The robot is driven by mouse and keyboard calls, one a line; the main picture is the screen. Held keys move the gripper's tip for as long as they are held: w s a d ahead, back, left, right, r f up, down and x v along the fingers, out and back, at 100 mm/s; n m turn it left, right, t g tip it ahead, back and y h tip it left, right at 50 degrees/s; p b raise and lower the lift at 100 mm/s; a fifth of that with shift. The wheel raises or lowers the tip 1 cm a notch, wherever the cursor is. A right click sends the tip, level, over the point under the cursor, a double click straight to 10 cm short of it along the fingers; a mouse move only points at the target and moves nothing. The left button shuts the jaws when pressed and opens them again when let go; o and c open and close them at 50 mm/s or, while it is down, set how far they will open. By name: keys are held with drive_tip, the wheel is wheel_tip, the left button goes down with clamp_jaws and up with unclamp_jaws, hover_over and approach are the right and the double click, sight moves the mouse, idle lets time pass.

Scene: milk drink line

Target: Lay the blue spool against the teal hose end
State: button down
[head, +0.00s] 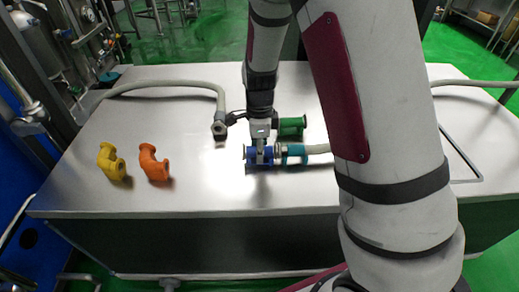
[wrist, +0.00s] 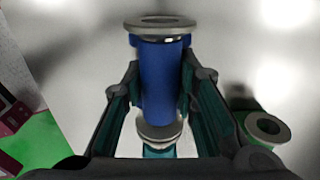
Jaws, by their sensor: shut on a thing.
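The blue spool (head: 252,154) is a short pipe piece with a flange at each end. My gripper (head: 262,153) points down and is shut around its middle. In the wrist view the blue spool (wrist: 160,80) lies between the two fingers of my gripper (wrist: 160,90). The teal hose end (head: 294,153) is just right of the spool in the head view, in line with it. In the wrist view a bit of teal (wrist: 158,152) shows beyond the spool's near flange. The two look close together; I cannot tell whether their faces touch.
A green spool (head: 290,126) lies just behind the blue one. An orange elbow (head: 153,162) and a yellow elbow (head: 110,161) stand on the left of the table (head: 210,186). The table front is clear.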

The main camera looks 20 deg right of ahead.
drive_tip(key=c, duration=1.2)
unclamp_jaws()
wheel_tip(320, 180, up, 12)
drive_tip(key=s+r+n+y, duration=0.1)
drive_tip(key=s+r+n, duration=0.85)
drive_tip(key=s, duration=0.45)
drive_tip(key=s+r+n+t+h, duration=0.1)
drive_tip(key=s+n, duration=1.1)
drive_tip(key=s, duration=0.7)
wheel_tip(320, 180, up, 18)
drive_tip(key=t+p, duration=0.3)
drive_tip(key=p, duration=1.3)
drive_tip(key=shift+w+d+r+p, duration=0.15)
drive_tip(key=shift+w+p, duration=0.25)
